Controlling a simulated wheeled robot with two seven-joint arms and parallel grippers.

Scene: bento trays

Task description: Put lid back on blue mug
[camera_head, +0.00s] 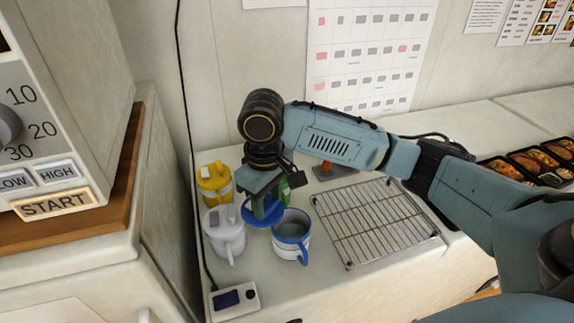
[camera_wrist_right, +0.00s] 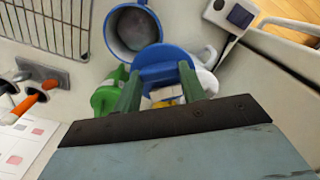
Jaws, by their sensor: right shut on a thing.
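The blue mug (camera_head: 291,240) stands open on the counter, its handle toward the front. In the right wrist view the mug (camera_wrist_right: 112,32) shows its open mouth at the top. The blue lid (camera_head: 257,219) is a flat blue disc held by my right gripper (camera_head: 264,206), which is shut on it. In the right wrist view the lid (camera_wrist_right: 165,62) sits at the tips of my gripper (camera_wrist_right: 158,82), beside the mug's mouth and overlapping its rim in the picture. In the head view the lid is just left of the mug. My left gripper is not in view.
A white lidded mug (camera_head: 225,238) and a yellow lidded mug (camera_head: 214,185) stand left of the lid. A green item (camera_head: 286,193) is partly hidden behind my gripper. A wire rack (camera_head: 378,222) lies to the right. A small device (camera_head: 233,301) is at the front.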

